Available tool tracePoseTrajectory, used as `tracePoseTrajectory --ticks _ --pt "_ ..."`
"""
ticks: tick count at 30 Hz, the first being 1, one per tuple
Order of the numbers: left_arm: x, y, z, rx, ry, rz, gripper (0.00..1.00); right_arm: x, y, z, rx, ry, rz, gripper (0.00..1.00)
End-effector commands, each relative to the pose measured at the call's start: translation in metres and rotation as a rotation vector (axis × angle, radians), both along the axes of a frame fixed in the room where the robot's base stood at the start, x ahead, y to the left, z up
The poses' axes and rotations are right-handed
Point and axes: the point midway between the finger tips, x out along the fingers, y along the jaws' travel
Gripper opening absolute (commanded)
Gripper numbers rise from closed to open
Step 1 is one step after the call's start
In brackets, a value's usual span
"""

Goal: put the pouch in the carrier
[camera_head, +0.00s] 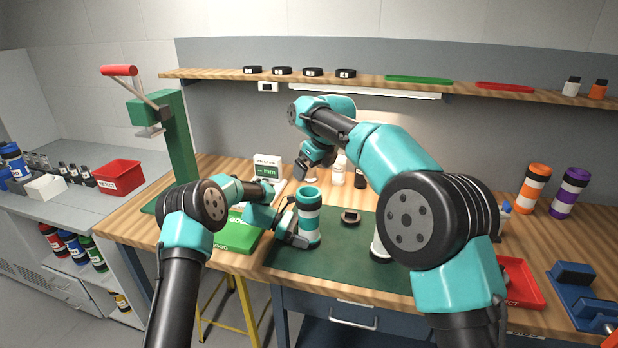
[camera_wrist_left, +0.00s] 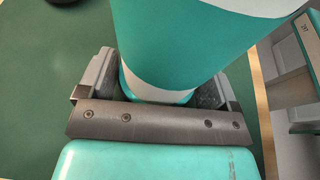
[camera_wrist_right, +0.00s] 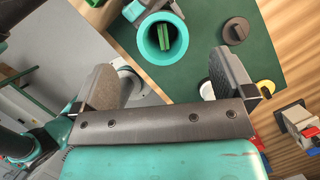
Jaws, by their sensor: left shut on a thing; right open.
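The teal and white carrier (camera_head: 308,217) stands upright on the green mat, its open mouth up. My left gripper (camera_head: 297,238) is shut on its lower part from the side, and the left wrist view shows the carrier (camera_wrist_left: 190,40) between both fingers. In the right wrist view, the carrier's mouth (camera_wrist_right: 163,37) holds a flat green thing (camera_wrist_right: 158,33), which looks like the pouch; how deep it sits I cannot tell. My right gripper (camera_wrist_right: 166,82) is open and empty, higher than the carrier in the head view and apart from it.
A dark round cap (camera_head: 350,217) lies on the green mat (camera_head: 325,262) to the right of the carrier. A green tray (camera_head: 237,236) is at left and a red tray (camera_head: 522,284) at right. A green press (camera_head: 175,135) stands at the back left. My right arm hides part of the bench.

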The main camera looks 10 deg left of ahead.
Motion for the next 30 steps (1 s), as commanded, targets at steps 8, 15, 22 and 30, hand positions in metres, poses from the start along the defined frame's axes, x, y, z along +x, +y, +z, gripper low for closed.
tracePoseTrajectory --ticks 8,15,22,30 --pt "0.000 0.000 0.000 0.000 0.000 0.000 0.55 -0.009 -0.015 0.043 0.001 -0.002 0.000 1.00" --pt "0.000 0.000 0.000 0.000 0.000 0.000 0.55 -0.012 -0.019 0.053 0.000 0.000 0.000 1.00" --pt "0.000 0.000 0.000 0.000 0.000 0.000 0.55 -0.012 -0.019 0.053 0.000 0.000 0.000 1.00" --pt "0.000 0.000 0.000 0.000 0.000 0.000 0.55 -0.012 -0.019 0.053 0.000 0.000 0.000 1.00"
